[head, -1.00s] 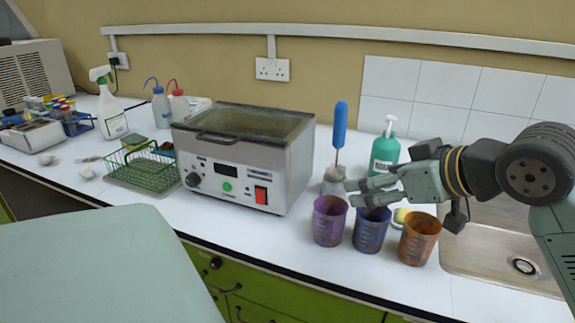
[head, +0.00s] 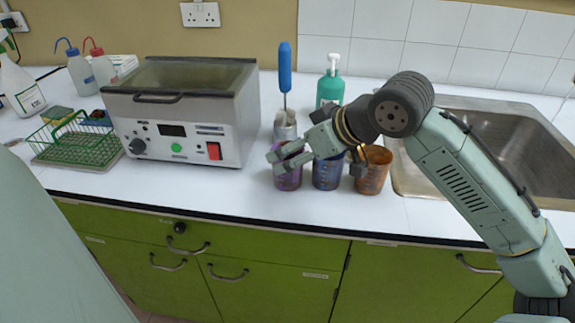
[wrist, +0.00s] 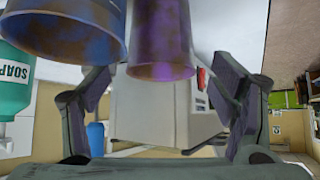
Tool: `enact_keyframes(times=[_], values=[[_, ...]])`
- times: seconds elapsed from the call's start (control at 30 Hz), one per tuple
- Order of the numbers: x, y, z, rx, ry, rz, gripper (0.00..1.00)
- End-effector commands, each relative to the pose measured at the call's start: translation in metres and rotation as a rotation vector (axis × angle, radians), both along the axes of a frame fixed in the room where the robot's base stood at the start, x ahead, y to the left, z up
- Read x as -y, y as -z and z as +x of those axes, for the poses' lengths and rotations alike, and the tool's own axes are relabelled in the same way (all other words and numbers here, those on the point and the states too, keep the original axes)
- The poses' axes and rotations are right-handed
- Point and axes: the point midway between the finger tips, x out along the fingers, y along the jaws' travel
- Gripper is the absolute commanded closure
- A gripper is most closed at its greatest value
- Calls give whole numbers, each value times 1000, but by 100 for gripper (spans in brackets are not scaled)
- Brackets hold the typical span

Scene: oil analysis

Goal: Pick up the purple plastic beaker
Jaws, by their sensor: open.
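The purple plastic beaker (head: 289,180) stands on the white counter, leftmost in a row with the blue beaker (head: 327,174) and the orange beaker (head: 373,172). My gripper (head: 276,160) is open at the height of its rim, and its fingers hide part of the rim in the head view. In the wrist view, my gripper (wrist: 163,88) has its fingers wide apart and empty. There the purple beaker (wrist: 161,40) shows upside down at the top, between the directions of the two fingers, with the blue beaker (wrist: 70,28) to its left. I cannot tell whether a finger touches it.
A grey heating bath (head: 185,125) stands left of the beakers. Behind them are a flask with a blue-handled tool (head: 285,72) and a green soap bottle (head: 330,86). A sink (head: 480,145) is at the right. The counter in front is clear.

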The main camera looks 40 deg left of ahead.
Motion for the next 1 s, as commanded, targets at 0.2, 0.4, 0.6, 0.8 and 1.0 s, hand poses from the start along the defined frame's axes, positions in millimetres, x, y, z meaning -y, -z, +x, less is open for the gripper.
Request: enact_keyframes(times=[0.2,0.4,0.6,0.8,1.0], values=[[-19,21,0,-1,-1,-1,21],[-22,26,0,-1,1,-1,21],[-22,25,0,-1,1,-1,29],[-22,25,0,-1,1,0,42],[-22,25,0,-1,1,0,55]])
